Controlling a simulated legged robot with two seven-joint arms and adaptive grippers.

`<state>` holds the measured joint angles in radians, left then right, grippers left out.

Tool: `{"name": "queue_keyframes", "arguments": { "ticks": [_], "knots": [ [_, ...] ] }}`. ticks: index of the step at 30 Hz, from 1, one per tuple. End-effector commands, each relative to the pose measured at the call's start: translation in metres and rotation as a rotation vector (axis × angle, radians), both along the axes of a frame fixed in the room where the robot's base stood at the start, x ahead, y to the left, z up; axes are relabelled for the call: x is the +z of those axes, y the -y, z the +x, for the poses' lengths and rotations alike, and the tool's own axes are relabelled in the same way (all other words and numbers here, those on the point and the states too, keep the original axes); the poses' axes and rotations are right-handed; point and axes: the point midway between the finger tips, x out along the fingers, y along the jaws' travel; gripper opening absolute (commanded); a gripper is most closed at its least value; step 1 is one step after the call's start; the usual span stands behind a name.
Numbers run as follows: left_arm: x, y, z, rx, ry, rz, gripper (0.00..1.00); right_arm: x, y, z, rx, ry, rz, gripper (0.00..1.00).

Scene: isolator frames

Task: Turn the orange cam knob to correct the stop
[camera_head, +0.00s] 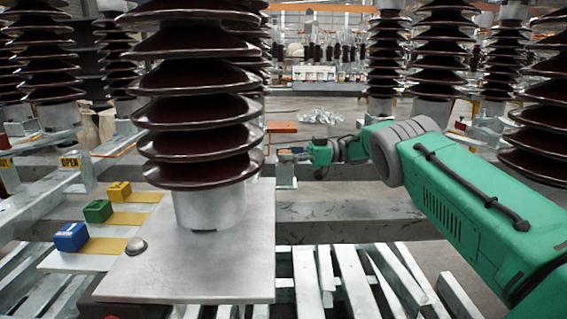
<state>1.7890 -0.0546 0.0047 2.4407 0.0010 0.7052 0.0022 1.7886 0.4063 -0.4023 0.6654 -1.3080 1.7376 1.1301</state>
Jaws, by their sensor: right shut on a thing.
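The orange cam knob (285,152) shows as a small orange patch on top of a short grey metal post, just past the big insulator. My right arm is green and comes in from the right. My right gripper (295,157) reaches left to the knob and is shut on it. The fingers are small here and partly merge with the knob, so the knob's angle and the stop cannot be made out. My left gripper is not in view.
A large brown insulator (200,100) stands on a grey plate (235,265) in front. Blue (70,237), green (97,211) and yellow (119,191) blocks sit at the left. More insulators (440,50) stand behind. Grey beams and slats cross below my arm.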

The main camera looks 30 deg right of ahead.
Motion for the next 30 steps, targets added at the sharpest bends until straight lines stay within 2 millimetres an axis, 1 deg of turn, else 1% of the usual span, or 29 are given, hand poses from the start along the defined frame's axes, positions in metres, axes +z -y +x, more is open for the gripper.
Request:
{"name": "queue_keyframes", "arguments": {
  "ticks": [1, 9, 25, 26, 27, 30],
  "knots": [
    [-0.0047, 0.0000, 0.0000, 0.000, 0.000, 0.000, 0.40, -0.0013, 0.0030, 0.0007, 0.004, 0.004, -0.001, 0.01],
    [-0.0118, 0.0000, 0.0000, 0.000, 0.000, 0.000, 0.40, 0.0014, 0.0027, 0.0015, 0.044, 0.006, 0.002, 0.01],
    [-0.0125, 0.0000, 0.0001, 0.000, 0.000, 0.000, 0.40, 0.0047, 0.0032, 0.0025, 0.049, 0.008, 0.004, 0.01],
    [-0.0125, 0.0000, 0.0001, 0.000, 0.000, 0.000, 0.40, 0.0047, 0.0032, 0.0025, 0.049, 0.008, 0.004, 0.40],
    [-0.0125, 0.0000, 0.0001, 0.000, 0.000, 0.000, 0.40, 0.0047, 0.0031, 0.0024, 0.049, 0.008, 0.004, 0.54],
    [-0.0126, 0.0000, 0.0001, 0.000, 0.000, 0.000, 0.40, 0.0037, 0.0025, 0.0019, 0.052, 0.007, 0.003, 0.54]
  ]
}}
